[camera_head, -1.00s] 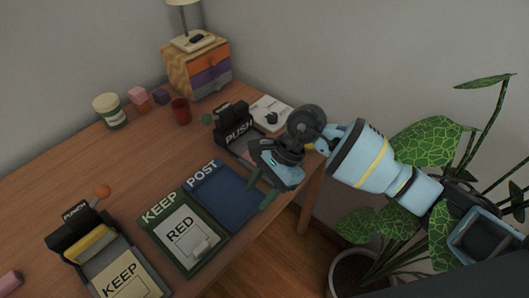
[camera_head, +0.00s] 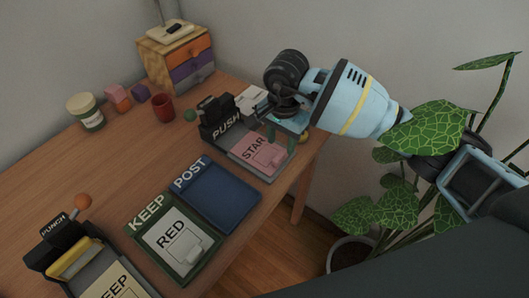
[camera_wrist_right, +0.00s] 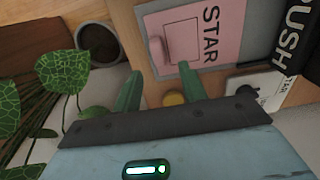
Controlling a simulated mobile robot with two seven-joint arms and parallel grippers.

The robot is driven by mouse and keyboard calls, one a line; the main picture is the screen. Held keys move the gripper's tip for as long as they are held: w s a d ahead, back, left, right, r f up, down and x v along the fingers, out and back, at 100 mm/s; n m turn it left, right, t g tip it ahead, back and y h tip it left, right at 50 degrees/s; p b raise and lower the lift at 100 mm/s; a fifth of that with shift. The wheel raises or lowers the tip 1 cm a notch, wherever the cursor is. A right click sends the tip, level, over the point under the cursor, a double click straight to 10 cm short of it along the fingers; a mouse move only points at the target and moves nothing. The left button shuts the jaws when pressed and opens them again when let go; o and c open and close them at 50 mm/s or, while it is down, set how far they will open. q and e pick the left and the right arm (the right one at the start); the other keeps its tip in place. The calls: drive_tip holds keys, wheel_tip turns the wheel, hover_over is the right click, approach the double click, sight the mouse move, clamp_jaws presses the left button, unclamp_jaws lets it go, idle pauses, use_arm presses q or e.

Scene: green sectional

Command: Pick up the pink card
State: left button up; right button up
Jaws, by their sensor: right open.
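The pink card (camera_head: 258,152), marked STAR, lies in the grey tray of the black PUSH device (camera_head: 222,126) at the right side of the desk. It has a raised pink tab. In the right wrist view the pink card (camera_wrist_right: 200,35) is just beyond my fingertips, with the tab near them. My right gripper (camera_head: 281,138) is open and empty, above the right end of the card's tray. In the right wrist view its two green fingers (camera_wrist_right: 160,88) are spread apart. My left gripper is not in view.
A blue POST tray (camera_head: 222,195) and a green KEEP tray (camera_head: 168,240) with a RED card lie to the left. A punch device (camera_head: 75,255) stands at front left. A yellow round object (camera_wrist_right: 174,98) is near my fingers. A plant (camera_head: 375,215) stands right of the desk.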

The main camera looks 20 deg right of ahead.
sight(280, 154)
drive_tip(key=shift+s+f, duration=0.1)
drive_tip(key=shift+f, duration=2.45)
drive_tip(key=shift+c, duration=0.3)
clamp_jaws()
